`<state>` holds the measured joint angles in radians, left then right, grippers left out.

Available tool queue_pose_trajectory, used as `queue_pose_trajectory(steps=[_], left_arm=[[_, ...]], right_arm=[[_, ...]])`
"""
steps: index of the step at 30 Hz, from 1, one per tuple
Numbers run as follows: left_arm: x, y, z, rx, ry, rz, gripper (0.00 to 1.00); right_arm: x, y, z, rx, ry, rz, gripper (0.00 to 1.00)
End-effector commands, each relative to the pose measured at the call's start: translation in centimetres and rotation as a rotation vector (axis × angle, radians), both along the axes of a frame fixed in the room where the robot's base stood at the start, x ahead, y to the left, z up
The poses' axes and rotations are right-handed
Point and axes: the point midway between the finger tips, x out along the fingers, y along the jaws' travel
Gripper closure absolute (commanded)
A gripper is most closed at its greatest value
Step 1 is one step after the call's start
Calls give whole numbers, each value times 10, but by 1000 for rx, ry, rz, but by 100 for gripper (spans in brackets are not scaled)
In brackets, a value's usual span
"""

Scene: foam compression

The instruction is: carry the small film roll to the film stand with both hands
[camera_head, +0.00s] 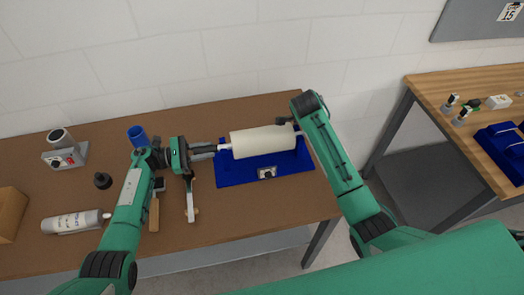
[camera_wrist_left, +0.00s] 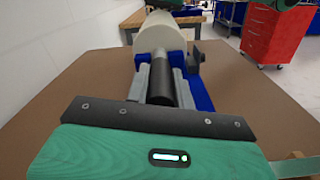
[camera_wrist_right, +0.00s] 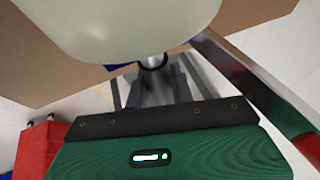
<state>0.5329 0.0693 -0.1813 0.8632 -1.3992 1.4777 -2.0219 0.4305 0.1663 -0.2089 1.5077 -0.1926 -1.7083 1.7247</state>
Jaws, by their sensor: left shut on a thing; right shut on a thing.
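The film roll (camera_head: 262,142) is a cream cylinder lying level, left to right, over a blue base (camera_head: 238,175) on the brown table. My left gripper (camera_head: 215,150) is shut on the shaft at the roll's left end; this dark shaft sits between the fingers in the left wrist view (camera_wrist_left: 163,85). My right gripper (camera_head: 297,126) is at the roll's right end, partly hidden by its own arm. In the right wrist view its fingers (camera_wrist_right: 155,78) are shut on the end shaft, close under the roll. Whether the roll touches the base is unclear.
A wooden table (camera_head: 440,88) at the right holds another blue piece (camera_head: 505,152) and small posts. The brown table (camera_head: 110,225) bears a blue cup (camera_head: 138,136), a bottle (camera_head: 75,222), a box and tools at left. A floor gap separates the tables.

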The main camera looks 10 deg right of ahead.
Motion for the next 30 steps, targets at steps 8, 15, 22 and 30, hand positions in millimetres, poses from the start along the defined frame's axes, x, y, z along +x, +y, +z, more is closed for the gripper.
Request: queue_pose_trajectory(steps=[8, 15, 22, 30], left_arm=[[1, 1, 0, -1, -2, 1, 100], [0, 1, -2, 1, 1, 1, 55], [0, 1, -2, 1, 1, 0, 49], [0, 0, -2, 0, 0, 0, 18]], right_arm=[[1, 0, -1, -1, -2, 0, 100], [0, 0, -3, 0, 1, 1, 55], [0, 1, -2, 0, 1, 2, 55], [0, 1, -2, 1, 1, 2, 55]])
